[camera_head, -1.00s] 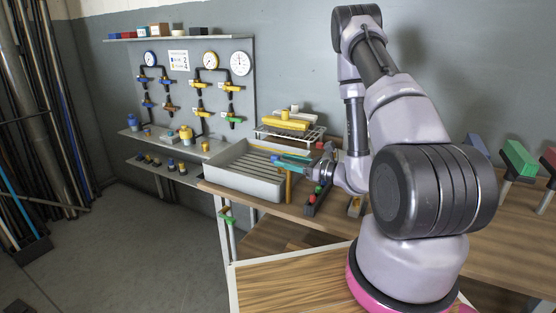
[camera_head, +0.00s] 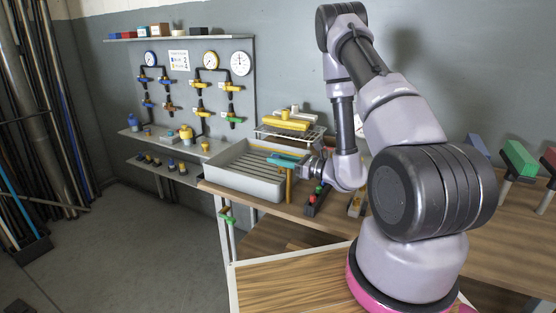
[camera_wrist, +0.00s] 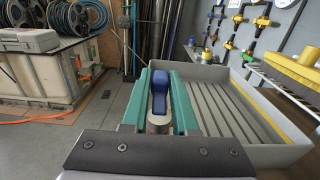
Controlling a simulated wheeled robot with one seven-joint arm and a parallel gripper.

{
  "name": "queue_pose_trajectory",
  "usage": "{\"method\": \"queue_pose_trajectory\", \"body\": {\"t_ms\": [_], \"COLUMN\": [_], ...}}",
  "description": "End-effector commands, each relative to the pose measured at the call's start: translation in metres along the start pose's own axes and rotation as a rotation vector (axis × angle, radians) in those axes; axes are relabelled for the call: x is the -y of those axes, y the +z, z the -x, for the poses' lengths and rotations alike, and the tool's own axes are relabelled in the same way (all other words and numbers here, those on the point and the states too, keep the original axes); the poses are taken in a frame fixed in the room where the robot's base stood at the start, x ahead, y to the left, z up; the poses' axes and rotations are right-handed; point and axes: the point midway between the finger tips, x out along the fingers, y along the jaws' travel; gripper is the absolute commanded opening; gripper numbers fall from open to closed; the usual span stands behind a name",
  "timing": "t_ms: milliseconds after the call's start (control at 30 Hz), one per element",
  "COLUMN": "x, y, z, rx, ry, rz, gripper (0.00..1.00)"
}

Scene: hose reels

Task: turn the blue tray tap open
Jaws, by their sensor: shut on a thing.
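The blue tap handle (camera_wrist: 159,88) stands between the teal fingers of my gripper (camera_wrist: 158,76) in the wrist view, above a pale metal tap body (camera_wrist: 158,123). The fingers close on it from both sides. In the head view my gripper (camera_head: 285,160) is at the right end of the grey slatted tray (camera_head: 240,187), beside a yellow-brown post (camera_head: 289,185). The tap is mostly hidden there by the fingers. The tray also shows to the right in the wrist view (camera_wrist: 265,155).
A wall panel (camera_head: 172,92) with gauges and several coloured valves stands behind left. A rack with a yellow block (camera_head: 287,124) is behind the tray. Small coloured parts (camera_head: 317,195) lie right of the gripper. Open floor (camera_head: 125,235) is front left.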

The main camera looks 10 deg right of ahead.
Motion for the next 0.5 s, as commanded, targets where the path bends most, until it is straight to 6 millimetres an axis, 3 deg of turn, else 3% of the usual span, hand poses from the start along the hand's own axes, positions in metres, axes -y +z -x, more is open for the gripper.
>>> {"method": "queue_pose_trajectory", "body": {"t_ms": [267, 500], "x": [-0.0025, -0.0090], "y": [0.0001, 0.0001], "z": [0.0005, 0.0021], "rx": [0.000, 0.001], "ry": [0.088, 0.273], "rz": [0.002, 0.004], "gripper": [0.00, 0.00]}}
